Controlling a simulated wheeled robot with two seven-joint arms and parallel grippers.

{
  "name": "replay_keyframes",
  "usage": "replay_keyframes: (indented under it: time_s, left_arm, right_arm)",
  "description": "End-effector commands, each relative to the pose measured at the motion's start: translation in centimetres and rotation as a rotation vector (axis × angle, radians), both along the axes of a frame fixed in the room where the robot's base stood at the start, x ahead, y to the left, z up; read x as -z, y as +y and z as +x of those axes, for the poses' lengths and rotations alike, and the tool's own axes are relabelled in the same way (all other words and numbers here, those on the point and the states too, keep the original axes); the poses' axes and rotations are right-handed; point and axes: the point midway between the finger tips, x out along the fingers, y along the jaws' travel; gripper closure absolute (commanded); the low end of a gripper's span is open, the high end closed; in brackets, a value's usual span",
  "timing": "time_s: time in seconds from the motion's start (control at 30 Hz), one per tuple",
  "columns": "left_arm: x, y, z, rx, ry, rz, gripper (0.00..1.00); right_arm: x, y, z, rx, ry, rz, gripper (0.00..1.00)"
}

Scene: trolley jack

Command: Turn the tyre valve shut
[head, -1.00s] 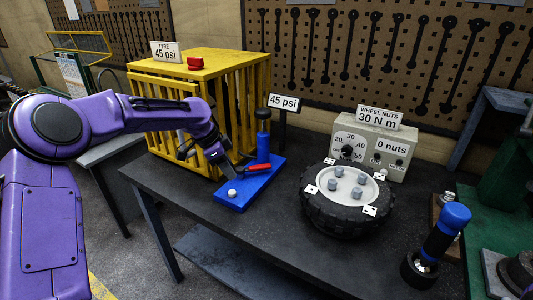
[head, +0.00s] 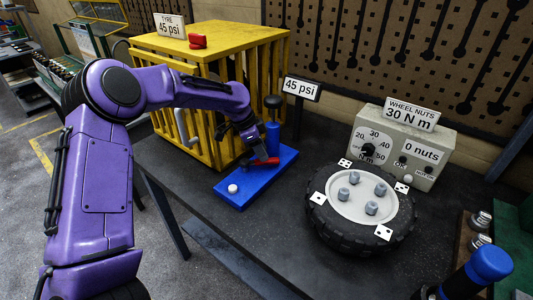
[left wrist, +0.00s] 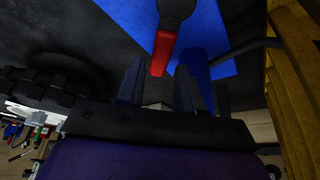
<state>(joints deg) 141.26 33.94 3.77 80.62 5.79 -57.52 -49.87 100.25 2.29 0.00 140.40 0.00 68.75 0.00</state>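The tyre valve has a red lever handle (head: 262,161) on a blue base plate (head: 233,200), beside an upright blue cylinder (head: 272,139). My left gripper (head: 250,148) is just above the red handle in the head view. In the left wrist view my left gripper (left wrist: 159,72) is open. The red handle (left wrist: 163,50) points into the gap between its two fingers; contact cannot be told. The lever's black round end (left wrist: 176,8) is at the top edge of that view.
A yellow cage (head: 215,65) with a red block (head: 197,41) on top stands behind the base plate. A "45 psi" sign (head: 300,88), the tyre (head: 325,222) and a wheel-nut box (head: 440,155) stand to the right. The dark bench between base plate and tyre is clear.

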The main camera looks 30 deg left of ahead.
Motion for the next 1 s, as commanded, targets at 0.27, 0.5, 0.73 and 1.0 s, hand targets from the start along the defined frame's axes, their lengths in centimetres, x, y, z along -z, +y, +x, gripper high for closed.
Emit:
replay_keyframes:
  time_s: [0.27, 0.5, 0.73, 1.0]
  left_arm:
    - [2.8, -1.0, 0.8, 0.002, -0.001, 0.001, 0.64]
    - [2.9, -1.1, 0.9, 0.004, -0.002, 0.0, 0.74]
    - [2.9, -1.1, 0.9, 0.004, 0.0, 0.0, 1.0]
    - [2.9, -1.9, 1.0, 0.062, 0.002, 0.0, 1.0]
  right_arm:
    - [-0.7, 0.0, 0.0, 0.0, 0.0, 0.0, 1.0]
    - [-0.7, 0.0, 0.0, 0.0, -0.001, -0.001, 1.0]
    - [-0.7, 0.0, 0.0, 0.0, -0.001, -0.001, 1.0]
    - [-0.8, 0.0, 0.0, 0.0, -0.001, -0.001, 1.0]
